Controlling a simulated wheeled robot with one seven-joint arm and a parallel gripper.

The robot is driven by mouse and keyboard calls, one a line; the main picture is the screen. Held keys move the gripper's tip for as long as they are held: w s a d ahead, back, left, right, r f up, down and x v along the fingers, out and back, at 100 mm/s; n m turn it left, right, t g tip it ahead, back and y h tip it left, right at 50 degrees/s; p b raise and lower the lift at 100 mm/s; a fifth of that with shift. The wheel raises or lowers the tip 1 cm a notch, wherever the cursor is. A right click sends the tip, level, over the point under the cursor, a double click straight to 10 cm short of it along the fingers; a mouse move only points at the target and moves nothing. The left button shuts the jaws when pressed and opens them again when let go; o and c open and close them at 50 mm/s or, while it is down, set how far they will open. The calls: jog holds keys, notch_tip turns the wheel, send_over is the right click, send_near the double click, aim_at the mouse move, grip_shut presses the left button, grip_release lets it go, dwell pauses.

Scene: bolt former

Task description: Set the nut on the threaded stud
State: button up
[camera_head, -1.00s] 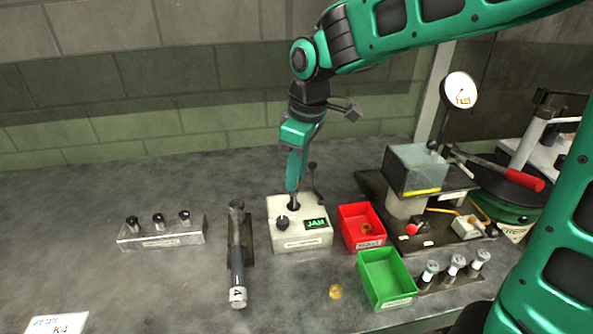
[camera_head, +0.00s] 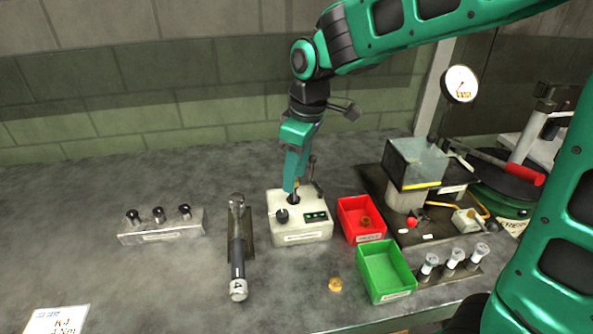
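My gripper (camera_head: 291,190) points down at the top of a pale block-shaped station (camera_head: 302,232) in the middle of the bench. Its fingertips are at a dark round opening there, and I cannot tell whether they are open or shut or hold anything. A brass-coloured nut (camera_head: 335,285) lies on the bench in front of the station. Another brass-coloured piece (camera_head: 366,221) lies in the red bin (camera_head: 349,208). The threaded stud cannot be made out; the gripper covers part of the station top.
A green bin (camera_head: 372,262) stands in front of the red one. Three capped vials (camera_head: 453,263) stand at right. A torque wrench (camera_head: 238,255) lies left of the station. A metal block with three dark sockets (camera_head: 160,228) stands further left. A gauge press (camera_head: 405,200) is behind right.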

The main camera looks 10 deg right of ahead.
notch_tip(320, 180, up, 11)
jog(key=d, duration=0.1)
jog(key=shift+s+d+f, duration=0.15)
jog(key=shift+s+d, duration=0.05)
jog(key=shift+s, duration=0.2)
dwell(0.5)
